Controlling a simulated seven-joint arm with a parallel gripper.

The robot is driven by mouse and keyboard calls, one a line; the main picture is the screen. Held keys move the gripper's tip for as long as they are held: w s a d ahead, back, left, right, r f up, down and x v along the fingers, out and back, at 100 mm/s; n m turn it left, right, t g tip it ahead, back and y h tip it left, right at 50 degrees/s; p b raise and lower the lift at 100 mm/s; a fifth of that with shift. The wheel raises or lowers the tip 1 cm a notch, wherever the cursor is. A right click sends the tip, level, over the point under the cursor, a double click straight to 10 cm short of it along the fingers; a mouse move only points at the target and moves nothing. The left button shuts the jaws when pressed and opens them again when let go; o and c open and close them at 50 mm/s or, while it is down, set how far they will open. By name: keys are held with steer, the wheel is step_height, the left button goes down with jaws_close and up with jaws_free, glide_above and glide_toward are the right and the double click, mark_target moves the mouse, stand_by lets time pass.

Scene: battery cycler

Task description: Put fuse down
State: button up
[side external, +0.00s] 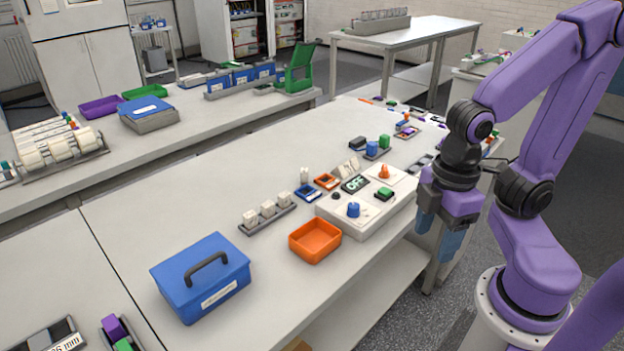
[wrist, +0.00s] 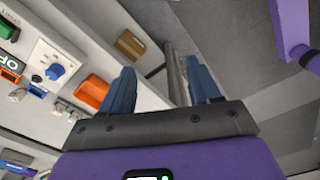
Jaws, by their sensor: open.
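My gripper (side external: 437,234) hangs off the front edge of the bench, to the right of the white control panel (side external: 345,222). In the wrist view its two blue fingers are apart (wrist: 161,78), with nothing between them. I cannot say for sure which thing is the fuse. A small white upright piece (side external: 304,175) stands by a small blue tray (side external: 307,193) behind the panel. Several white blocks (side external: 267,208) sit in a grey rack left of the panel. My gripper is apart from all of these.
An orange bin (side external: 315,241) stands in front of the panel; it also shows in the wrist view (wrist: 93,92). A blue lidded box (side external: 203,278) with a dark handle is at the front left. The panel has a blue knob (side external: 353,210). Bare bench lies left of the rack.

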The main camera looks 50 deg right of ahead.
steer(key=w+a+r+m, duration=0.2)
steer(key=w+a+m, duration=0.1)
steer(key=w+m, duration=0.4)
steer(key=w+a+r+m, duration=0.2)
steer(key=w+m, duration=0.3)
steer(key=w, duration=0.4)
steer(key=w+d+m, duration=0.1)
steer(key=w+m, duration=0.8)
steer(key=w, duration=0.3)
steer(key=m, duration=1.8)
glide_above(306, 170)
steer(key=f, duration=0.2)
step_height(306, 170, down, 17)
steer(key=shift+r, duration=0.1)
jaws_close()
steer(key=shift+r, duration=0.1)
